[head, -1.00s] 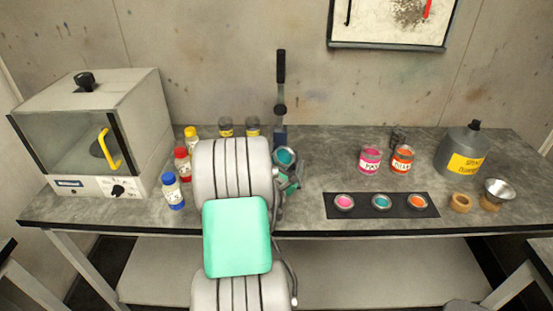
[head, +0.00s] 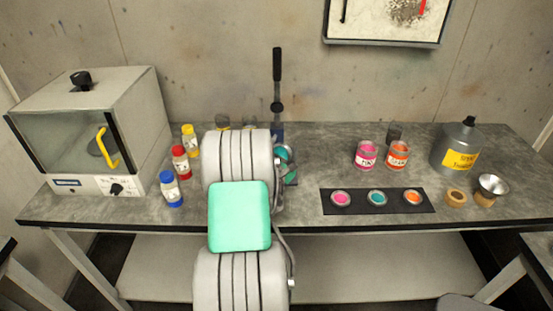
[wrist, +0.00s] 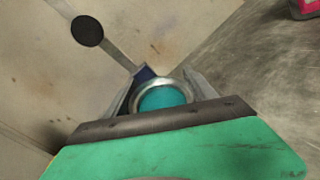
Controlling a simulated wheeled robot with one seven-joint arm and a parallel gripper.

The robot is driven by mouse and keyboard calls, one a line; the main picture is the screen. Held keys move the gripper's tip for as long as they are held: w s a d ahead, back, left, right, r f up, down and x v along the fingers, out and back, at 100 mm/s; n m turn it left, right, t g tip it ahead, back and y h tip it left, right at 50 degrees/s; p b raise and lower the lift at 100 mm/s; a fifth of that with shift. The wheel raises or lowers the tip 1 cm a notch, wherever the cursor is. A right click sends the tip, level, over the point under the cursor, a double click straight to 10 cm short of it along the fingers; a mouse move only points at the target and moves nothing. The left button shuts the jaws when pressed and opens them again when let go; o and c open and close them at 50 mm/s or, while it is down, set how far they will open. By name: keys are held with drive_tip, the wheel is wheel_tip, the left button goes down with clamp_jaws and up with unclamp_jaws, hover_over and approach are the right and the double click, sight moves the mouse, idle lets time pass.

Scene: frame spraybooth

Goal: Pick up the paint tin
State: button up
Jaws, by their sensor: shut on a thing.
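The paint tin (wrist: 164,97) is open, with a silver rim and teal paint inside, and sits between the fingers of my gripper (wrist: 162,100) in the wrist view. My gripper is shut on it. In the head view the teal tin (head: 284,154) shows only in part beside my arm, which hides most of it and the fingers. I cannot tell from the head view how far the tin is above the bench.
A pink tin (head: 364,156) and an orange tin (head: 397,156) stand right on the bench (head: 310,150). A black strip (head: 358,205) holds three lids. A black-handled lever press (head: 277,80) stands behind my gripper. Bottles and a glass-fronted cabinet (head: 90,130) are left.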

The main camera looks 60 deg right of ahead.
drive_tip(key=c, duration=0.9)
drive_tip(key=shift+r, duration=0.1)
clamp_jaws()
